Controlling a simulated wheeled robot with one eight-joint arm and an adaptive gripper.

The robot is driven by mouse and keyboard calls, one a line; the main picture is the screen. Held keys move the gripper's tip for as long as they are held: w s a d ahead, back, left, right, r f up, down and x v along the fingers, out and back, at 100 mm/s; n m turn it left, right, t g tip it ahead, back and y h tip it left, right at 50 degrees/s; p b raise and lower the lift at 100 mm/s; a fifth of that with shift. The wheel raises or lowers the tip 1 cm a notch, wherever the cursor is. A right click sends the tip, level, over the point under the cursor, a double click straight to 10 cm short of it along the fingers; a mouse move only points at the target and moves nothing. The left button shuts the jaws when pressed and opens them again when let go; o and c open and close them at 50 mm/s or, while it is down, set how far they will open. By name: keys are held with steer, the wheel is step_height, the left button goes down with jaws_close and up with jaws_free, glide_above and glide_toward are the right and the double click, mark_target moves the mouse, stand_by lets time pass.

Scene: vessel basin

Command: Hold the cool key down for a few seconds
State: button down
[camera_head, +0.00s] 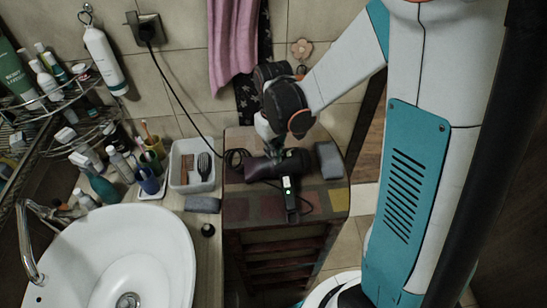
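A dark hair dryer (258,168) lies on top of the small tiled cabinet (335,200). Its handle (291,207) points towards the front edge, and a small green light glows on the upper handle. The cool key itself is too small to make out. My gripper (275,148) reaches down from above to the dryer's body, near where the barrel meets the handle. The wrist hides part of the gripper. I cannot tell whether the fingertips touch the dryer, or whether they are open or shut.
A black cord runs from the wall socket (149,29) to coils beside the dryer. A grey block (329,160) lies to its right. On the left stand a white bin (186,158) with a brush, cups, bottles and the white basin (130,240). A pink towel (232,45) hangs behind.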

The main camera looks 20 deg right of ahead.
steer(key=shift+r+p, duration=2.35)
steer(key=shift+r, duration=1.2)
steer(key=shift+s+b, duration=0.1)
steer(key=shift+b, duration=0.25)
steer(key=s+m+t+b, duration=0.3)
steer(key=s+t+b, duration=0.4)
steer(key=s+b, duration=0.6)
steer(key=shift+s+r+b, duration=0.15)
steer(key=shift+r+b, duration=0.2)
steer(key=shift+r, duration=0.05)
